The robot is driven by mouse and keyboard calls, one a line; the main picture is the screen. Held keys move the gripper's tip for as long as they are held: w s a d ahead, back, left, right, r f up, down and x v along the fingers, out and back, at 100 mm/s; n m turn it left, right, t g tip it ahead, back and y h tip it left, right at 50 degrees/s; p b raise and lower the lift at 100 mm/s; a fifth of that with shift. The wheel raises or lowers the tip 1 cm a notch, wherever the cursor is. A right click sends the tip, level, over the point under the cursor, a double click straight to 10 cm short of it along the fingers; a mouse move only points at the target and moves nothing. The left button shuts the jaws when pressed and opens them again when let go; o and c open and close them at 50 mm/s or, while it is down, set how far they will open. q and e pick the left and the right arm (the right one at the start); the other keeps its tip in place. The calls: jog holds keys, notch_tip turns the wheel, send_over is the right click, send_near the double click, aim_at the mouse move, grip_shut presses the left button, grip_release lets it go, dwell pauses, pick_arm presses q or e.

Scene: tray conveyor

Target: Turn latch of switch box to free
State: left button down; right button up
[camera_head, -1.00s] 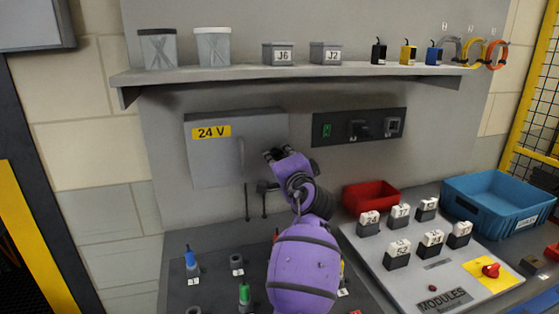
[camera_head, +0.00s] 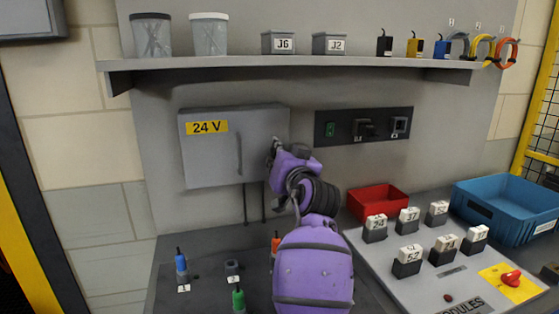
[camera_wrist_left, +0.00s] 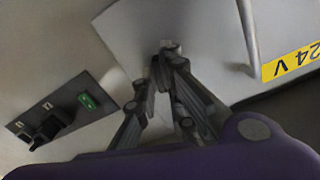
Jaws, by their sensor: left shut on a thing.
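The switch box (camera_head: 210,160) is a grey wall box with a yellow "24 V" label (camera_head: 207,127) and a vertical bar handle (camera_head: 239,155) on its closed door. My left gripper (camera_head: 273,152) is at the box's right edge, beside the handle and apart from it. In the left wrist view its fingers (camera_wrist_left: 166,52) converge on a small part at the box edge, taken as the latch, and are shut on it. The fingers mostly hide the latch, so its turn cannot be told. My right gripper is in no view.
A dark switch panel (camera_head: 388,139) is on the wall right of the box. A shelf (camera_head: 250,63) runs above. Below right are a red bin (camera_head: 378,200), a blue crate (camera_head: 508,218) and a modules board (camera_head: 391,270). Pegs stand on the bench at left.

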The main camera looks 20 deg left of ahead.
pick_arm(q)
jog(key=shift+n+b, duration=0.65)
jog(key=shift+n, duration=0.95)
jog(key=c, duration=1.8)
grip_release()
jog(key=shift+c, duration=0.2)
jog(key=shift+s, duration=0.1)
jog(key=v, duration=1.2)
